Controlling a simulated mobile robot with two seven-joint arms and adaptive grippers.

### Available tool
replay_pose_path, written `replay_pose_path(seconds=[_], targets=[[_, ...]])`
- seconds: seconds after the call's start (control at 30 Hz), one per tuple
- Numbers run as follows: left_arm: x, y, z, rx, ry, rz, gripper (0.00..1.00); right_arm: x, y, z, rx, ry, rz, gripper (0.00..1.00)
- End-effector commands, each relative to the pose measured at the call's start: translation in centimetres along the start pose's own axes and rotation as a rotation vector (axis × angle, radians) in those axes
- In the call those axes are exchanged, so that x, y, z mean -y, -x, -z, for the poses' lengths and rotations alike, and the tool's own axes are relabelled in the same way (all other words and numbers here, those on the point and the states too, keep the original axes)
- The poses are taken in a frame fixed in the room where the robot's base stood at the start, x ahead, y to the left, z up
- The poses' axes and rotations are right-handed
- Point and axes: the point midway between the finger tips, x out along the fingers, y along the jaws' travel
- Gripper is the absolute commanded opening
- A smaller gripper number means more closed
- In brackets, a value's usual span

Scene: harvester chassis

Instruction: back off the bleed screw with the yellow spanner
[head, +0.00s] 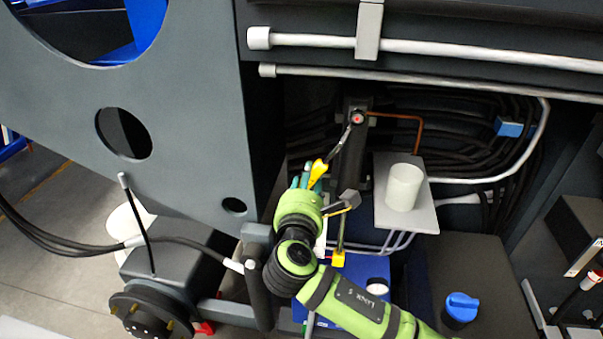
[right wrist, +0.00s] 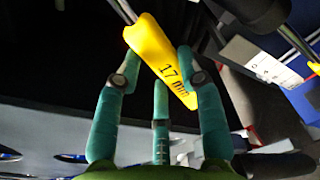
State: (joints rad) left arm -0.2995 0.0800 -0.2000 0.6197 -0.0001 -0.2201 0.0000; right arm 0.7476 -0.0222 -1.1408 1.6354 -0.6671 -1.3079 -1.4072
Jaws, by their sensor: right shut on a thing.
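The yellow spanner (head: 318,173) has a yellow handle and a thin metal shaft. In the right wrist view its handle (right wrist: 150,42) is marked "17 mm". My right gripper (head: 307,179) is shut on this handle, its teal fingers on both sides in the right wrist view (right wrist: 158,68). The shaft points up and right in the head view, and its end is close to the bleed screw (head: 357,119), a small red-centred fitting on a dark block. I cannot tell whether the spanner's jaw is around the screw. The screw is not visible in the right wrist view. My left gripper is not in view.
A white cup (head: 404,187) stands on a grey plate (head: 420,219) right of the dark cylinder. A second yellow-ended tool (head: 338,259) hangs below my gripper. Black hoses and a copper pipe (head: 420,136) lie behind the screw. The big grey panel (head: 190,120) bounds the left.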

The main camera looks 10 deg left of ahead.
Motion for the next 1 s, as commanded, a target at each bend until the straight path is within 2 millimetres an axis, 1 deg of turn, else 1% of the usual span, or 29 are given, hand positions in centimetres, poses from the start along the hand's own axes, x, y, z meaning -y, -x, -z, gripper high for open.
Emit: replay_pose_path(seconds=[0.03,0.3,0.73,1.0], targets=[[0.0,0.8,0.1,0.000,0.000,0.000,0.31,0.1,0.1,-0.4,0.001,0.024,0.001,0.00],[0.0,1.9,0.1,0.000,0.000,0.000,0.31,1.8,0.0,-0.2,0.003,0.130,0.012,0.00],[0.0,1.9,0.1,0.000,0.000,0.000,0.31,2.2,0.0,-0.1,0.003,0.152,0.013,0.00],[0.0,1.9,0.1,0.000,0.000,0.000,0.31,4.0,-0.1,-0.5,0.004,0.268,0.026,0.00]])
